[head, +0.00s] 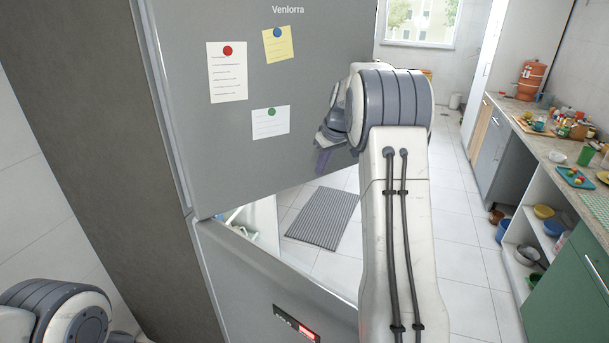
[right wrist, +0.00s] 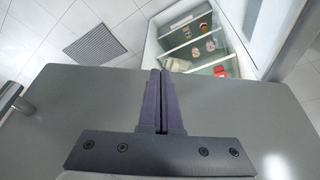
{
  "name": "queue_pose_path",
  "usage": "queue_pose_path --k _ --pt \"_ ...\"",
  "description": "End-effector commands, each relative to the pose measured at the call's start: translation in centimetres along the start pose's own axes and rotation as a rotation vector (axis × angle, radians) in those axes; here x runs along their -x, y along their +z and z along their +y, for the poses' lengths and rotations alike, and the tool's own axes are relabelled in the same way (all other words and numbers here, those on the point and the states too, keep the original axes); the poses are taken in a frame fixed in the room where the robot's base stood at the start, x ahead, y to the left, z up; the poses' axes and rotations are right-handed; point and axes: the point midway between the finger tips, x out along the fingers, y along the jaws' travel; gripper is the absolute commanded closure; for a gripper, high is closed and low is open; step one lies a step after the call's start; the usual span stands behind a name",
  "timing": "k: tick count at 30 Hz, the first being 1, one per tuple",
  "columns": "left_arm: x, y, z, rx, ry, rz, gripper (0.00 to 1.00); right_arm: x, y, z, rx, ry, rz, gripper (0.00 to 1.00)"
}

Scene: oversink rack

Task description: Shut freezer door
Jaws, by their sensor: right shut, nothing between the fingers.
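A tall grey two-door fridge-freezer fills the left of the head view. Its upper door (head: 320,40) bears several pinned notes, and its lower door (head: 245,285) has a small red-lit panel. The two doors stand at different angles, with a wedge-shaped gap between them. White lining (head: 267,213) shows in that gap. Which door is the freezer's is not clear. My right gripper (head: 322,160) is shut and empty near the upper door's lower right; contact cannot be told. In the right wrist view, its purple fingers (right wrist: 161,75) are together, with open shelves of food (right wrist: 205,50) beyond. My left gripper is out of view.
A ribbed grey mat (head: 323,218) lies on the tiled floor beyond the doors. A cluttered counter (head: 560,150) and green cabinet (head: 575,290) stand along the right. The floor between is mostly clear. A dark panel (head: 75,130) stands left of the doors.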

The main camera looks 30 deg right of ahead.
Motion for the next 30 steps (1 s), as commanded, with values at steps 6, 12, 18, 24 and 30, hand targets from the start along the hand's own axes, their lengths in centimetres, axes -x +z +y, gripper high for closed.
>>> queue_pose_path --k 6,12,18,24,30 --pt "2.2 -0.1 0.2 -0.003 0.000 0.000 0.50 -4.2 0.1 -0.1 -0.002 -0.004 -0.008 1.00" --pt "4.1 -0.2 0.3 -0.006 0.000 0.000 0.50 -8.5 0.1 -0.1 -0.001 -0.003 -0.007 1.00" --pt "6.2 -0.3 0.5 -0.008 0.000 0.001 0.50 -9.2 -2.7 -0.1 -0.001 -0.001 -0.002 1.00" --pt "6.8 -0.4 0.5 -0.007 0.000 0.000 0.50 -9.8 -3.6 -0.1 0.000 0.000 -0.002 1.00" --pt "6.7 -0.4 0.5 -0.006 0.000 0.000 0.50 -10.0 -3.6 -0.1 -0.001 -0.001 -0.002 1.00"
